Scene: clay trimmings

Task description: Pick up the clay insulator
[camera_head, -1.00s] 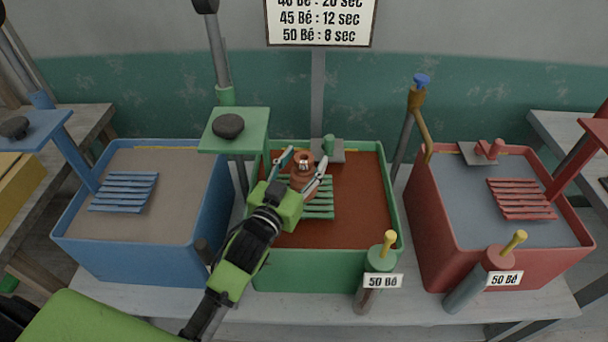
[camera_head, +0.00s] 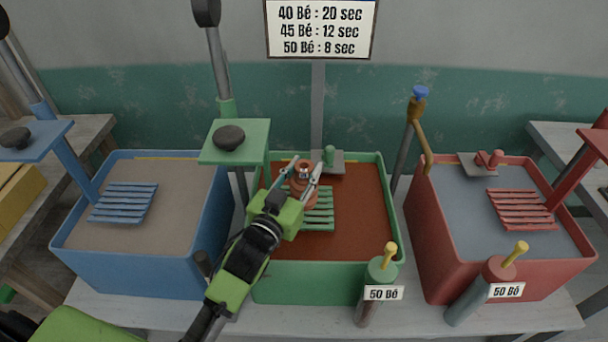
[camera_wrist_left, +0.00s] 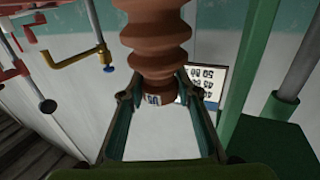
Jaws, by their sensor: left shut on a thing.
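The clay insulator (camera_head: 304,186) is a reddish-brown ribbed piece. In the head view it is above the green slatted rack in the green tub (camera_head: 330,270). My left gripper (camera_head: 304,172) is shut on it, with one finger on each side. In the left wrist view the insulator (camera_wrist_left: 155,45) fills the top middle, and the fingers of my left gripper (camera_wrist_left: 158,98) flank its narrow end. My arm and gripper hide part of the insulator and rack in the head view. My right gripper is not in view.
A blue tub (camera_head: 140,265) stands left and a red tub (camera_head: 500,265) right, each with a slatted rack. A green post platform (camera_head: 235,150) rises beside the green tub. Two hydrometers labelled 50 Bé stand in front.

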